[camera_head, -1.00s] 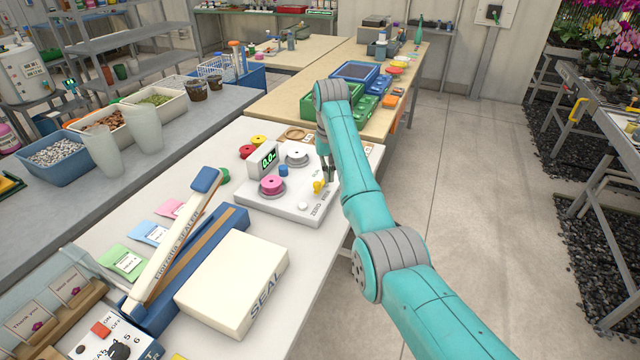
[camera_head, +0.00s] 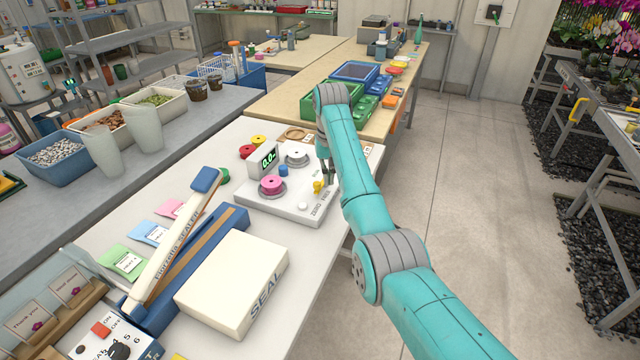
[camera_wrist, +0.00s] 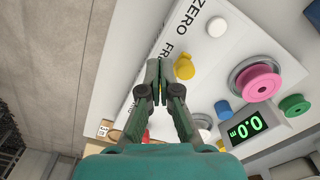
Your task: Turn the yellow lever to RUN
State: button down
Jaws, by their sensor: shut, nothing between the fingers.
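The yellow lever (camera_head: 318,187) stands on the right part of a white machine (camera_head: 290,210) with a green digital display (camera_head: 267,158). In the wrist view the yellow lever (camera_wrist: 184,68) lies just right of my fingertips. My gripper (camera_wrist: 155,68) is shut with nothing between its fingers. In the head view my gripper (camera_head: 328,180) reaches down beside the lever, on its right. I cannot tell whether a finger touches the lever. Small lettering lies by the lever; ZERO and part of another word read in the wrist view, the rest hidden by my gripper.
On the machine are a pink spool (camera_head: 271,185), a grey-white spool (camera_head: 297,157), a blue knob (camera_head: 283,170) and a white button (camera_head: 303,206). A white SEAL box (camera_head: 232,283) and a sealer stand in front. Green and blue crates (camera_head: 355,88) stand behind. Open floor lies right.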

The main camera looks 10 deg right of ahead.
jog(key=shift+f, duration=2.05)
jog(key=shift+a, duration=0.15)
jog(key=shift+w+a, duration=0.3)
jog(key=shift+a, duration=0.65)
jog(key=shift+a, duration=0.1)
jog(key=shift+w+a, duration=0.55)
jog(key=shift+a, duration=0.3)
